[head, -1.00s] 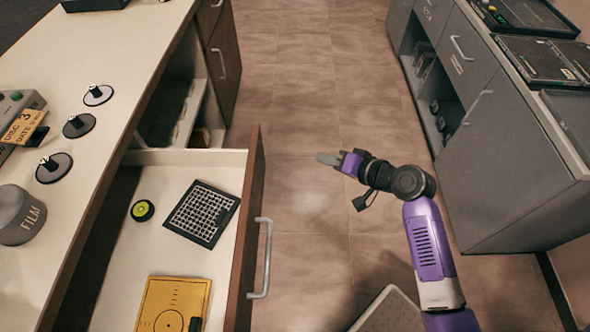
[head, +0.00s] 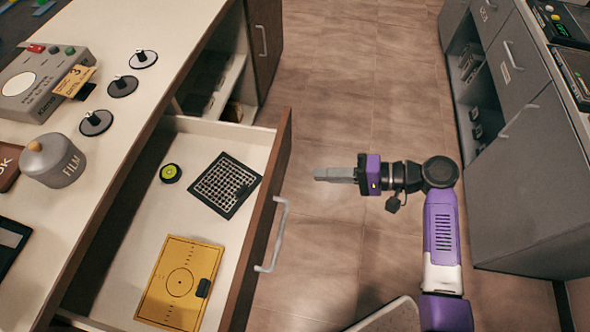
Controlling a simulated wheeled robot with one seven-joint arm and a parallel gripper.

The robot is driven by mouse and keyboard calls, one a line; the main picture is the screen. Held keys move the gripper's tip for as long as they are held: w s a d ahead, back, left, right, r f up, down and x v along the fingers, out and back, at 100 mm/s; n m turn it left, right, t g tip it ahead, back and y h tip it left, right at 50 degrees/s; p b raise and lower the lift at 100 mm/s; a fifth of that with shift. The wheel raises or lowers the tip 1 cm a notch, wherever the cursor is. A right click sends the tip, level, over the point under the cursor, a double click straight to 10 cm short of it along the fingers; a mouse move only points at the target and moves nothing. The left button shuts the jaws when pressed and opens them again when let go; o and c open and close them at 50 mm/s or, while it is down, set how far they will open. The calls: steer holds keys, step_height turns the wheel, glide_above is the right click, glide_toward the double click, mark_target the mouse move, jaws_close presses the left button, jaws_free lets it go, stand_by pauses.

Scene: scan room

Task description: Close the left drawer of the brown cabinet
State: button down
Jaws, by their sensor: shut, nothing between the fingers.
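The open drawer (head: 150,237) of the brown cabinet (head: 95,215) sticks out into the aisle. Its brown front has a grey bar handle (head: 275,235) on the right side. In the drawer lie a black grid plate (head: 226,186), a small green and black disc (head: 170,173) and a yellow board (head: 180,284) with a dark piece on it. My gripper (head: 320,174) is shut and empty. It is to the right of the drawer front, apart from it, pointing left above the floor.
A counter top above the drawer holds a grey film canister (head: 62,160), a grey device (head: 45,84) and several black discs. Grey cabinets (head: 532,175) stand on the right. The tiled floor (head: 350,75) between is clear.

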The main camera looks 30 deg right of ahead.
mark_target(281, 171)
steer(key=x, duration=0.5)
steer(key=r+x, duration=0.1)
steer(key=x, duration=0.1)
steer(key=shift+w+a, duration=0.3)
steer(key=w+a+b, duration=0.1)
steer(key=w+a, duration=0.5)
steer(key=a, duration=0.2)
steer(key=w+a+b, duration=0.2)
steer(key=w+a, duration=0.4)
steer(key=a, duration=0.2)
steer(key=w+a+b, duration=0.2)
steer(key=w+a, duration=0.5)
steer(key=a, duration=0.1)
steer(key=shift+w+a+f, duration=0.1)
steer(key=shift+a+f, duration=0.05)
steer(key=shift+a, duration=0.25)
steer(key=shift+w+a+b, duration=0.25)
steer(key=shift+a+b, duration=0.15)
steer(key=shift+a+r, duration=0.1)
steer(key=shift+r, duration=0.15)
